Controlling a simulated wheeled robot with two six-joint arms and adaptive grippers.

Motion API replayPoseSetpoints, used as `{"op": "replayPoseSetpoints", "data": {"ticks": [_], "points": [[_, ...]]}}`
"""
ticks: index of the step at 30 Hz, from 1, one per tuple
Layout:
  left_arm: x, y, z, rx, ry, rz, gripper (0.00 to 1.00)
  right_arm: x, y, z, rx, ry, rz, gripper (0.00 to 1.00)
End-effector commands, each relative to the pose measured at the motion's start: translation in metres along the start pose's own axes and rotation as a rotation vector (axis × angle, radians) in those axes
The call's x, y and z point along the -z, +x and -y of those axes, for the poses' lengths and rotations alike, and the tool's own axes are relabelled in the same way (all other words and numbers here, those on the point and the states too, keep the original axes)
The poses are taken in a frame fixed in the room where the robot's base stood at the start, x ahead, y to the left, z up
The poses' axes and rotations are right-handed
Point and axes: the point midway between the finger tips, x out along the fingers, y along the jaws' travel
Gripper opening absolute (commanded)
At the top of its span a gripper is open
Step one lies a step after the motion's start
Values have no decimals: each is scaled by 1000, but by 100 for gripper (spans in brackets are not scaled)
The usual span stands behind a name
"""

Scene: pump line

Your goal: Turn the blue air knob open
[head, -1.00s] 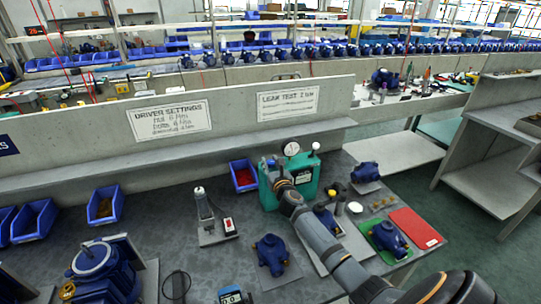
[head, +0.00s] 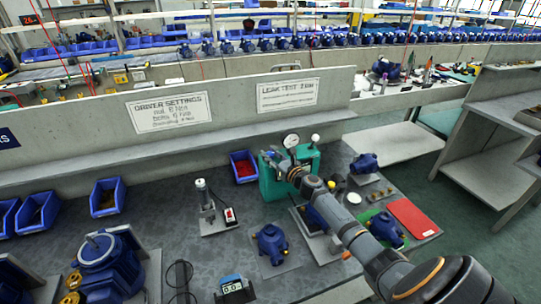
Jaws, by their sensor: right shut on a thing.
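The teal leak-test unit (head: 309,158) stands on the bench near the back wall, with a round white dial gauge (head: 291,141) and a white-topped post on it. The blue air knob (head: 268,155) is on its left front side, mostly hidden. My right gripper (head: 277,162) is at the knob, in front of the unit, and is shut on it. The fingertips are small and partly hidden, so the knob's exact angle cannot be told. My left gripper is not in view.
Blue pumps stand around the unit, one on a plate in front (head: 270,242). A red mat (head: 413,217) lies at the right. A screwdriver stand (head: 207,205) and blue bins (head: 104,198) are to the left.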

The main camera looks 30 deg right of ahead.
Motion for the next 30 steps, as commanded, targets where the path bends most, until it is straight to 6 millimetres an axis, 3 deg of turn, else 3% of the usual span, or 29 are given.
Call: {"op": "replayPoseSetpoints", "data": {"ticks": [4, 5, 9, 20, 30], "points": [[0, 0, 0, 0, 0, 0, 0, -2, 0, 0, 1, 0, 3, 0], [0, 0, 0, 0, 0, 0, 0, -2, 0, 0, 1, 0, 3, 34], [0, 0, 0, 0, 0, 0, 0, -1, 0, 0, 1, 0, 2, 53], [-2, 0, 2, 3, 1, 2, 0, -2, 0, 0, 1, 0, 0, 54], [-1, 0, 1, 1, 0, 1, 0, -34, 0, 0, -1, -5, 1, 54]]}}
